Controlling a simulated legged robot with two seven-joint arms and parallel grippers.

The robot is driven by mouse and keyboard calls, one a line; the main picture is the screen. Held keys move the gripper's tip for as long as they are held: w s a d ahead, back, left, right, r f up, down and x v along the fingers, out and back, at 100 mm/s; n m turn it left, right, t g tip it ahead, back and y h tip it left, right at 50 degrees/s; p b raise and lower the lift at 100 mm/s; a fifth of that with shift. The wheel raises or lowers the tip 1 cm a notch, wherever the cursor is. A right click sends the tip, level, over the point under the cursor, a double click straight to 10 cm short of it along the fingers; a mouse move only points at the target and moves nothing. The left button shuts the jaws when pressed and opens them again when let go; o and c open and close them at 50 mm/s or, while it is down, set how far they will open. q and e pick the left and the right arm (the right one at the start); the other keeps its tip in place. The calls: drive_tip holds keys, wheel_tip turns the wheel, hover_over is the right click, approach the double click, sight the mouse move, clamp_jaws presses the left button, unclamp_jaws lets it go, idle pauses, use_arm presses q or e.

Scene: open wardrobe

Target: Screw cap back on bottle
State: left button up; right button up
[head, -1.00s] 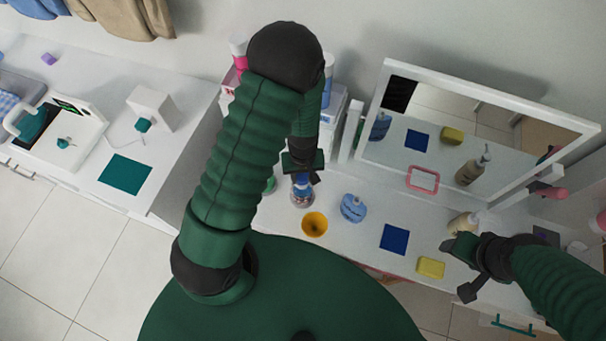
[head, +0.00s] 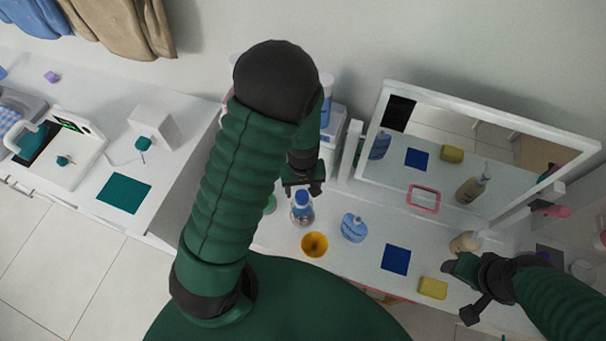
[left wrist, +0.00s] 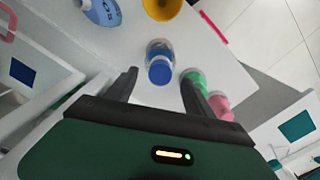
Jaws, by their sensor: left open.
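A clear bottle (head: 301,213) with a blue cap (head: 302,196) stands upright on the white counter. It also shows in the left wrist view, where the blue cap (left wrist: 160,71) sits at the bottle's top; I cannot tell how tightly it is seated. My left gripper (head: 303,187) is open just above and behind the bottle in the head view. In the left wrist view its two fingers (left wrist: 158,88) are spread, with the cap beyond and between them, apart from both. My right gripper (head: 462,280) is beside a beige pump bottle (head: 465,242); its fingers look spread apart.
An orange cup (head: 315,244) and a blue bottle (head: 354,227) stand close to the capped bottle. A green item (left wrist: 194,79) and a pink item (left wrist: 221,104) are near my left fingers. A blue cloth (head: 396,260), yellow sponge (head: 433,288) and framed mirror (head: 440,170) are to the right.

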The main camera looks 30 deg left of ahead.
sight(303, 198)
use_arm(q)
wheel_tip(303, 198, up, 12)
drive_tip(key=shift+s+d, duration=0.1)
idle(0.4)
